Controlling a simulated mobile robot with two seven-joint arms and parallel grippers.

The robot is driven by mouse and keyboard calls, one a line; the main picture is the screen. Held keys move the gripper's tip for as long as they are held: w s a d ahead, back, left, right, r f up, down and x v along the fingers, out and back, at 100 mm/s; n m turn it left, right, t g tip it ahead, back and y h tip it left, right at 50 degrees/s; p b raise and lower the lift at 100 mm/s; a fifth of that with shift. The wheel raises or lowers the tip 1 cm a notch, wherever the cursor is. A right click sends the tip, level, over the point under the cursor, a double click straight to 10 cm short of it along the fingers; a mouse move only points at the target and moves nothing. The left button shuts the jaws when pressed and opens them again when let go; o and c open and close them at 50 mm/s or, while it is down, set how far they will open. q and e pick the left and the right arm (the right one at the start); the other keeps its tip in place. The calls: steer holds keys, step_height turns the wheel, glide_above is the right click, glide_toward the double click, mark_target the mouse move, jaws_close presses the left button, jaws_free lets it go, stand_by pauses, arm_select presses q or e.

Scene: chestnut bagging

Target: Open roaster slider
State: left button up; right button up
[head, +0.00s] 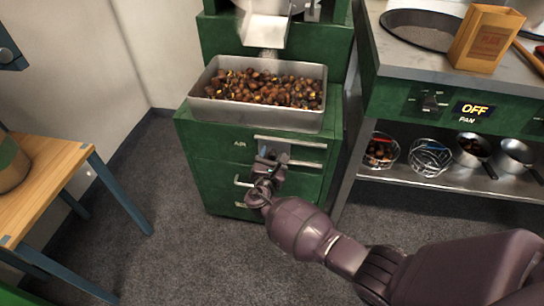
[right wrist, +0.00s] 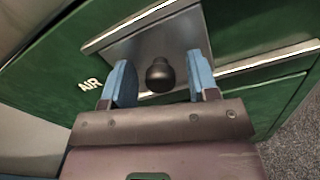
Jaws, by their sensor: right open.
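The green roaster (head: 215,150) stands in the middle of the head view, with an AIR label on its front. Its slider is a grey metal plate (right wrist: 132,48) between two pale rails, with a round dark knob (right wrist: 160,75). My right gripper (head: 270,157) is at the slider in the head view and hides most of it. In the right wrist view my right gripper (right wrist: 161,82) is open, with one blue finger on each side of the knob. Gaps show between the fingers and the knob. My left gripper is not in view.
A metal tray (head: 245,117) of chestnuts sits on the roaster's ledge, under a chute (head: 265,30). At the right is a counter (head: 400,62) with a paper bag (head: 483,38), over a shelf (head: 400,174) with baskets and pans. A wooden table (head: 55,180) stands left.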

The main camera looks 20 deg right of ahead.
mark_target(302, 152)
jaws_close()
steer(key=shift+s+d+r, duration=0.1)
steer(key=shift+s+d, duration=0.1)
steer(key=shift+d, duration=0.2)
steer(key=s+d, duration=0.1)
steer(key=d, duration=0.1)
steer(key=s+d+p, duration=0.1)
steer(key=d, duration=0.1)
steer(key=s+d+p, duration=0.1)
steer(key=s+d, duration=0.1)
steer(key=shift+s+d, duration=0.15)
steer(key=shift+s, duration=0.05)
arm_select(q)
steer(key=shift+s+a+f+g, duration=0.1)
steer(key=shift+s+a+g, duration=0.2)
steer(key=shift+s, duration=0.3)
arm_select(e)
jaws_free()
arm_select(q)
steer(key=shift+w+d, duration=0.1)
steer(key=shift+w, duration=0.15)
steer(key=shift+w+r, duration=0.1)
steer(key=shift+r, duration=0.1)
